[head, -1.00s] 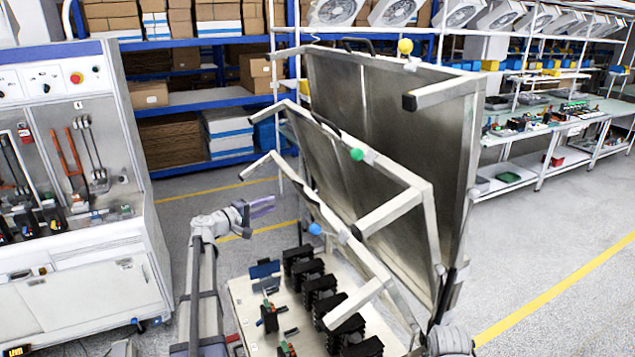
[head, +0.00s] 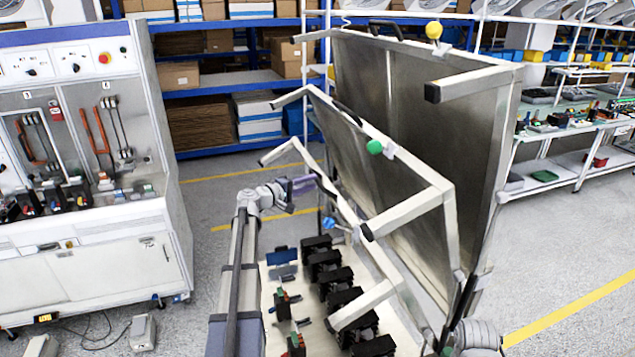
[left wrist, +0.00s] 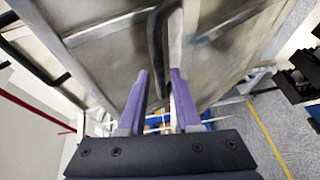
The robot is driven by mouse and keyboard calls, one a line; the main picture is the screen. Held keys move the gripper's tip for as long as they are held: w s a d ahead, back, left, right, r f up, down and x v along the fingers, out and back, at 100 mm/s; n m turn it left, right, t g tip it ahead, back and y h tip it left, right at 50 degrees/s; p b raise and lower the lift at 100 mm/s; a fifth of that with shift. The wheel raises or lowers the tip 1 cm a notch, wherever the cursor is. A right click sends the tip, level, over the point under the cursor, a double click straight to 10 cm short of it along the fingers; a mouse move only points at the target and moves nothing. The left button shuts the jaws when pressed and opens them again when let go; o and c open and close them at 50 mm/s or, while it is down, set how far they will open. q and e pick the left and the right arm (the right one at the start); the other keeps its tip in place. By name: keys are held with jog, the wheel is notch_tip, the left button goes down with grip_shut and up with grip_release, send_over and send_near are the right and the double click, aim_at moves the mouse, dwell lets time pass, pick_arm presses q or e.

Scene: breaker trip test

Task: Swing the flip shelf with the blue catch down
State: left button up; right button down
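Three metal flip shelves stand raised, one behind another. The nearest and lowest shelf (head: 363,304) carries the blue catch (head: 328,223) at its edge. The middle shelf (head: 446,212) has a green catch (head: 374,147), and the rear shelf (head: 500,150) a yellow one (head: 433,30). My left gripper (head: 316,184) is at the upper edge of the nearest shelf, just above the blue catch. In the left wrist view its purple fingers (left wrist: 159,75) are apart, with a black handle (left wrist: 157,45) ahead between them; contact cannot be told. My right gripper is out of view.
Below the shelves, a pale board (head: 272,335) holds several black blocks (head: 330,275) and small devices. A test cabinet (head: 85,240) stands at left. Blue racks (head: 235,80) with boxes are behind, and a workbench (head: 560,150) is at right. Open floor lies around.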

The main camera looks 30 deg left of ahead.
aim_at(317, 180)
pick_arm(q)
jog(key=x, duration=0.3)
jog(key=shift+w+d, duration=0.1)
jog(key=shift+w, duration=0.3)
jog(key=shift+s, duration=0.1)
grip_shut()
dwell(1.0)
